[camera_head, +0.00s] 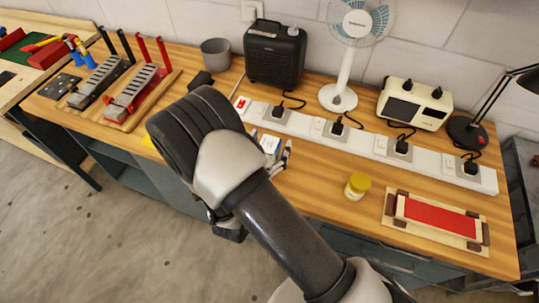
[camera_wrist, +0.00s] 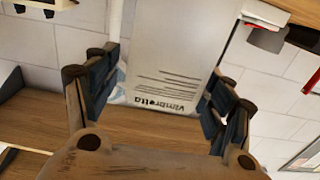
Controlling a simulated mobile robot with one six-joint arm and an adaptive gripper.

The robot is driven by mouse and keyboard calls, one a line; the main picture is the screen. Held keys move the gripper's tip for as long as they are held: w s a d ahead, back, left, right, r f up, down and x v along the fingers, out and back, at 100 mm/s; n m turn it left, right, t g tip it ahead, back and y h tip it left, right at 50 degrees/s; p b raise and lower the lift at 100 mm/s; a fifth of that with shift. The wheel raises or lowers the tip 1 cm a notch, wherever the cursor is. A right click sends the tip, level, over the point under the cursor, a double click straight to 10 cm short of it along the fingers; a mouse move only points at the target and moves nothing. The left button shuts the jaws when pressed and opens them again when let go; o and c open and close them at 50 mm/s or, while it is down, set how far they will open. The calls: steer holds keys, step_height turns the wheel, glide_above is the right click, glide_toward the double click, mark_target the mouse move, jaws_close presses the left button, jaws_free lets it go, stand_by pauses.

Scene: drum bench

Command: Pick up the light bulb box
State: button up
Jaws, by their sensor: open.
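The light bulb box (camera_wrist: 168,60) is a pale box with dark upside-down print and bluish patches near its lower corners. It fills the middle of the wrist view, between the two fingers of my gripper (camera_wrist: 160,92). The fingers are apart, one on each side; I cannot tell whether either touches it. In the head view a small white and blue box top (camera_head: 270,143) shows beside my gripper's visible finger (camera_head: 284,157). My arm hides the rest of the gripper and the box's lower part.
A long white power strip (camera_head: 355,140) with plugs runs behind the box on the wooden bench (camera_head: 310,185). A yellow-lidded jar (camera_head: 357,186) and a red-topped block (camera_head: 437,218) stand to the right. A black heater (camera_head: 275,55) and white fan (camera_head: 340,95) are behind.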

steer(key=shift+c, duration=0.4)
steer(key=c, duration=1.2)
steer(key=shift+o, duration=0.2)
step_height(320, 180, up, 20)
steer(key=p, duration=0.5)
steer(key=w+d+f+n+y+b, duration=0.1)
steer(key=w+d+n+y+b, duration=0.1)
steer(key=d, duration=0.5)
steer(key=w+d+f+n+t+y+b, duration=0.1)
steer(key=w+d+f+n+y+b, duration=0.1)
steer(key=w+d, duration=0.5)
steer(key=shift+w+d+y+b, duration=0.3)
steer(key=shift+d+y+b, duration=0.15)
steer(key=shift+y, duration=0.65)
